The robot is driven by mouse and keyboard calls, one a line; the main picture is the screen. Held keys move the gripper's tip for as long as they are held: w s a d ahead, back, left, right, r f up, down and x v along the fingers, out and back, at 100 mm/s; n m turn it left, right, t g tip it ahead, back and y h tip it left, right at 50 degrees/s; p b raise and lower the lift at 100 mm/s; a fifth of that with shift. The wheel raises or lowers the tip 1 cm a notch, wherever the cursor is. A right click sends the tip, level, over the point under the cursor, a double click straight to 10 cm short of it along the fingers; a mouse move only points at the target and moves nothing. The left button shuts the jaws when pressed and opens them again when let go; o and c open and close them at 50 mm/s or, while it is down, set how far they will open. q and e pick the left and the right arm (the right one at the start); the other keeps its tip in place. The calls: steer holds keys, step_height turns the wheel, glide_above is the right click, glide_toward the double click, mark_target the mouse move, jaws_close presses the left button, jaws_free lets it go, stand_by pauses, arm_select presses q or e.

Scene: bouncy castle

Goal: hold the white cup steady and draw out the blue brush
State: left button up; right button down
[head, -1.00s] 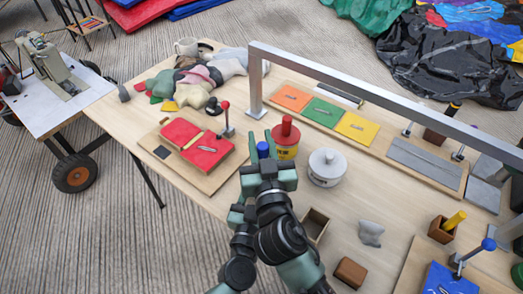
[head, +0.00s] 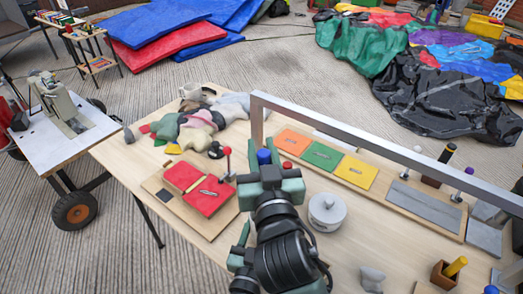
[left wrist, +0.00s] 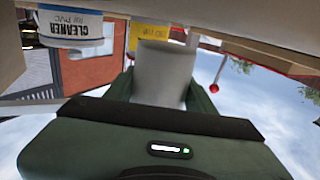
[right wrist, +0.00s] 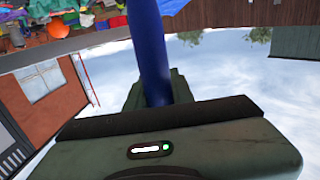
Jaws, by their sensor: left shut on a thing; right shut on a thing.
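My right gripper (head: 268,168) is shut on the blue brush (head: 264,156), whose blue end sticks up between the jaws in the head view. The right wrist view shows the brush's blue shaft (right wrist: 149,45) between the fingers. My left gripper (left wrist: 160,97) is shut on the white cup (left wrist: 166,70), with a finger on each side of it. In the head view my right gripper and arm hide the cup and most of my left gripper. The brush's lower end is hidden, so I cannot tell whether it is inside the cup.
A lidded white tin (head: 327,211) stands close right of my right arm. A red-topped can (head: 287,165) is mostly hidden behind the gripper. A red two-panel board (head: 199,190) lies left. A grey metal bar (head: 385,150) spans the table behind.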

arm_select(q)
steer(key=shift+r, duration=0.35)
arm_select(e)
steer(key=shift+r, duration=0.3)
arm_select(q)
steer(key=o, duration=1.6)
steer(key=shift+s+f, duration=0.1)
